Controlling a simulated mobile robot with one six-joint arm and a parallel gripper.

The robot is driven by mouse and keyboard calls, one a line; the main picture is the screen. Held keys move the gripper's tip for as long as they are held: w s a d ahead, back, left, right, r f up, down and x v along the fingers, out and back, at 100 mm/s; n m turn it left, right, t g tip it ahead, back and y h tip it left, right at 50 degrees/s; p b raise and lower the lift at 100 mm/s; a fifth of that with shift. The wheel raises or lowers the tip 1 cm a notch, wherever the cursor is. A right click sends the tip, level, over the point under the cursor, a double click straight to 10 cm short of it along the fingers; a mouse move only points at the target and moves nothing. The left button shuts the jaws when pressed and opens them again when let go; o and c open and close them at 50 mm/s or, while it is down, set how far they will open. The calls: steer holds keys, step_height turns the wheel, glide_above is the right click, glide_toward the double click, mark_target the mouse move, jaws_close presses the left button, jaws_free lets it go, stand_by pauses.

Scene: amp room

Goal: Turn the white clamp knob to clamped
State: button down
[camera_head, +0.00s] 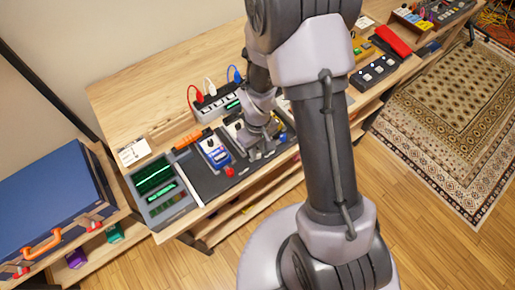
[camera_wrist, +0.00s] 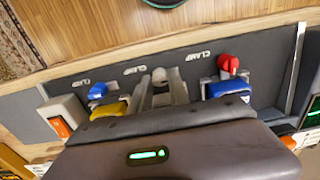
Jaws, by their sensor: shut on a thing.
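My gripper (camera_wrist: 160,88) is over the middle of three clamp stations on a dark grey board (camera_wrist: 120,65); it also shows in the head view (camera_head: 262,152). Its fingers are shut on a small pale thing, the white clamp knob (camera_wrist: 159,76), mostly hidden between them. A printed CLAMP label (camera_wrist: 134,70) lies just beside the fingers. My wrist housing covers the pedal below, so I cannot read the knob's angle clearly.
A red knob (camera_wrist: 228,64) with a blue pedal (camera_wrist: 228,88) is close on one side. A blue knob (camera_wrist: 98,91) with a yellow pedal (camera_wrist: 108,109) is close on the other. A power strip with plugged cables (camera_head: 216,103) stands behind. A green-lit unit (camera_head: 158,185) sits at the board's left end.

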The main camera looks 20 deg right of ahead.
steer(key=shift+m, duration=0.3)
steer(key=m+b, duration=0.1)
steer(key=m, duration=0.2)
steer(key=shift+f+b, duration=0.1)
steer(key=shift+b, duration=0.3)
steer(key=m+b, duration=0.2)
steer(key=m, duration=0.3)
steer(key=m+b, duration=0.2)
steer(key=m, duration=0.3)
steer(key=m+b, duration=0.2)
steer(key=m, duration=0.2)
steer(key=shift+m, duration=0.3)
steer(key=c, duration=1.2)
jaws_free()
steer(key=shift+c, duration=0.2)
